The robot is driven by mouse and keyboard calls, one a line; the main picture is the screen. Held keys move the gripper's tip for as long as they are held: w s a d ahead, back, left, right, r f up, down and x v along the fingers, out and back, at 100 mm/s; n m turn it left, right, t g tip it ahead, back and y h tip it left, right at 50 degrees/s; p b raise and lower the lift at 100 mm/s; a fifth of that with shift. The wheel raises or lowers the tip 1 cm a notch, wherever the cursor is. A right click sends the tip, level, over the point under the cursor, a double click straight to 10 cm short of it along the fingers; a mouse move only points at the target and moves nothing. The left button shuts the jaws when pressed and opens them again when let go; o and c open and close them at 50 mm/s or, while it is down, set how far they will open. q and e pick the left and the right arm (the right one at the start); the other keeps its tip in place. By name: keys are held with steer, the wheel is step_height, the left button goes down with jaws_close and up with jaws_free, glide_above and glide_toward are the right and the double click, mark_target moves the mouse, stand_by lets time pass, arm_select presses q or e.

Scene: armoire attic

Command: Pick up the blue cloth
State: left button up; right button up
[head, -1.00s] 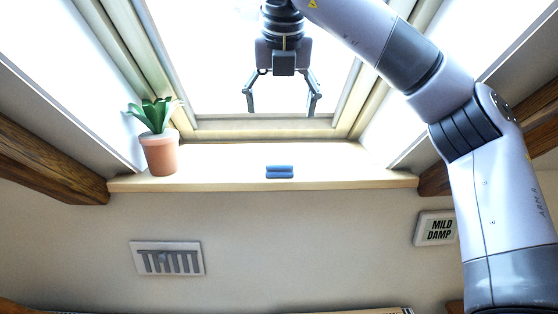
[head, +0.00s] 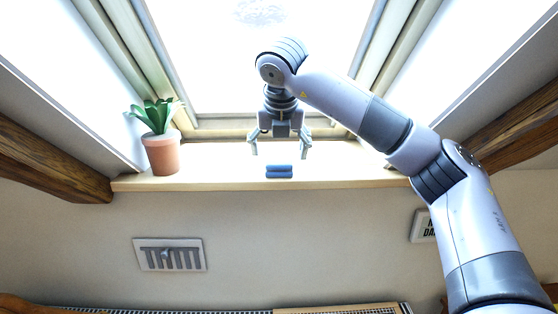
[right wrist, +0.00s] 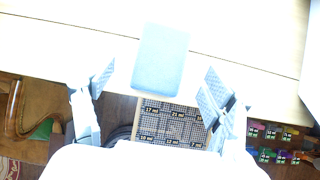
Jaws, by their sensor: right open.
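The blue cloth (head: 279,171) lies folded on the wooden window sill (head: 220,183), near its middle. It also shows as a pale blue rectangle in the right wrist view (right wrist: 160,57), at the top middle. My right gripper (head: 280,153) is open and empty, pointing down just above the cloth, with one finger to each side of it. In the right wrist view the fingers (right wrist: 160,88) stand apart, and the cloth's near end lies between and beyond their tips. My left gripper is in neither view.
A potted plant (head: 162,153) stands at the left end of the sill. A slatted vent (head: 170,255) and a partly hidden sign (head: 422,228) are on the wall below. Wooden beams flank both sides. The sill beside the cloth is clear.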

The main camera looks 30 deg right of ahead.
mark_target(279, 158)
steer(key=p+x, duration=0.1)
steer(key=x, duration=0.2)
steer(key=shift+w+d+f+p, duration=0.15)
steer(key=shift+d+f+p, duration=0.1)
steer(key=shift+p, duration=0.1)
steer(key=shift+w+d+f, duration=0.1)
steer(key=shift+w+f, duration=0.05)
steer(key=shift+f, duration=0.1)
steer(key=shift+c, duration=0.2)
steer(key=shift+c, duration=0.7)
steer(key=c, duration=1.1)
